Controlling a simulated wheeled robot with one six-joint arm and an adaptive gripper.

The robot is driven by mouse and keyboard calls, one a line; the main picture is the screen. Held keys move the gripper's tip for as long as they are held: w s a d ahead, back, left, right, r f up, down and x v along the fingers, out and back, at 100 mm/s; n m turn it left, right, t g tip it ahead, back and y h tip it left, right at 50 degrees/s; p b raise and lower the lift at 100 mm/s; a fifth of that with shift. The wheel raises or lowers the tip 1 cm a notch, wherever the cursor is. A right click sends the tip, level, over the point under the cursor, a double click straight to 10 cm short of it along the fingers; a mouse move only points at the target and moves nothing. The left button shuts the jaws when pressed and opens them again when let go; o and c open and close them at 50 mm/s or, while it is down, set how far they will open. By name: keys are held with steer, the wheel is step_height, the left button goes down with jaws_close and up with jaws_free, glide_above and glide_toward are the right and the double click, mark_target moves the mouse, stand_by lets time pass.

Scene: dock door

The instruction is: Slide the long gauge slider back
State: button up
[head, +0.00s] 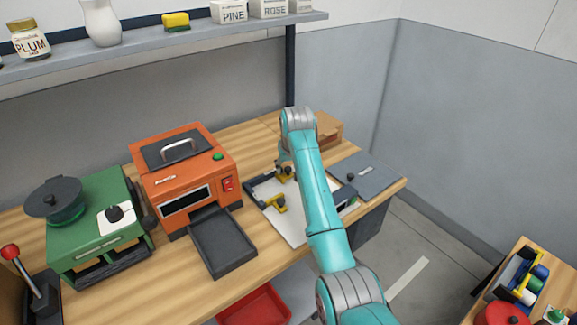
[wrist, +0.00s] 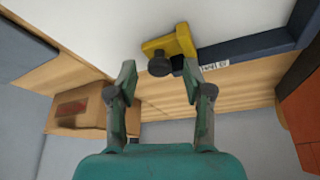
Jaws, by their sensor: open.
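A white gauge board (head: 293,229) with dark edge rails lies on the wooden bench in the head view. A yellow slider with a dark knob (head: 276,204) sits at its left side. Another yellow piece (head: 286,174) shows at the back, partly hidden by my arm. In the wrist view a yellow slider (wrist: 180,41) with a round dark knob (wrist: 160,64) sits at the end of a dark rail (wrist: 245,45). My gripper (wrist: 158,78) is open, with the knob just ahead of the gap between its fingertips. I cannot tell whether they touch. Which slider is the long gauge's is unclear.
An orange machine (head: 190,185) with a dark tray (head: 222,242) stands left of the board. A cardboard box (head: 327,130) is behind it; it also shows in the wrist view (wrist: 78,112). A grey plate (head: 368,175) lies to the right. A shelf (head: 150,42) hangs above the bench.

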jaws_close()
steer(key=shift+w+d, duration=0.55)
steer(key=shift+d, duration=0.25)
steer(key=shift+w+d, duration=0.5)
steer(key=shift+d, duration=0.35)
steer(key=shift+w+d, duration=0.55)
steer(key=shift+d, duration=0.25)
steer(key=shift+r, duration=0.1)
jaws_free()
steer(key=shift+w+d, duration=0.1)
steer(key=shift+d, duration=0.05)
steer(key=v, duration=1.1)
steer(key=shift+s+r, duration=0.25)
steer(key=shift+r, duration=0.1)
steer(key=shift+d, duration=0.15)
